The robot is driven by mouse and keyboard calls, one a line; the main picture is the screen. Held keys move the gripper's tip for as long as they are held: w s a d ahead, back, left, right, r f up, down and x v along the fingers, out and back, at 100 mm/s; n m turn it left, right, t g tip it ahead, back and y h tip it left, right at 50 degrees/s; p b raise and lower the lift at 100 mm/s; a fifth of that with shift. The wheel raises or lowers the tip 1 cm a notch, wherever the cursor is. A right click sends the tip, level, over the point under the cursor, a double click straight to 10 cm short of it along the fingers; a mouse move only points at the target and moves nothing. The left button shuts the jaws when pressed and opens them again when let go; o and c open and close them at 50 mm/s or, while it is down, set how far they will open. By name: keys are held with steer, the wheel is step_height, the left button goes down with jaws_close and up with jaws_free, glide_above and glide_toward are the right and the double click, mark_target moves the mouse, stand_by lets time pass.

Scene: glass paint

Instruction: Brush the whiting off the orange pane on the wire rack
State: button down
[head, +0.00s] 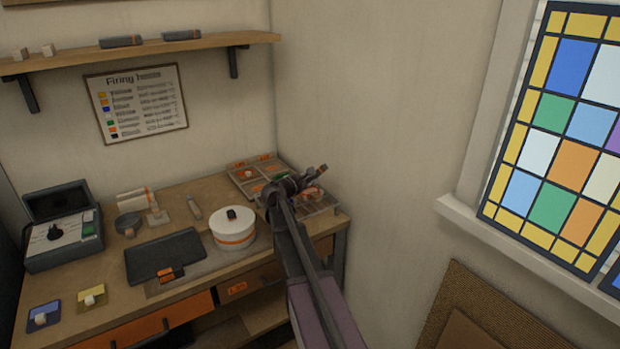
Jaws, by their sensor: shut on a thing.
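My gripper (311,180) is at the back right of the workbench, over the wire rack (322,209). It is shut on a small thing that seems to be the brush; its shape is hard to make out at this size. A patch of orange (312,194), which looks like the orange pane on the rack, shows just below the gripper. My arm and gripper hide much of the rack. I cannot tell how much whiting lies on the pane, or whether the brush touches it.
A compartment tray (240,179) stands directly left of the rack, against the wall. A white lidded pot (232,230) and a dark flat tray (165,256) are further left on the bench (110,312). The side wall is close on the right.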

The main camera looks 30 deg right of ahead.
steer(key=shift+s, duration=0.1)
steer(key=shift+s+d, duration=0.1)
steer(key=shift+s, duration=1.4)
steer(key=shift+w, duration=0.1)
steer(key=shift+w, duration=1.45)
steer(key=shift+w, duration=1.6)
steer(key=shift+s, duration=0.15)
steer(key=shift+s, duration=1.45)
steer(key=shift+s, duration=0.1)
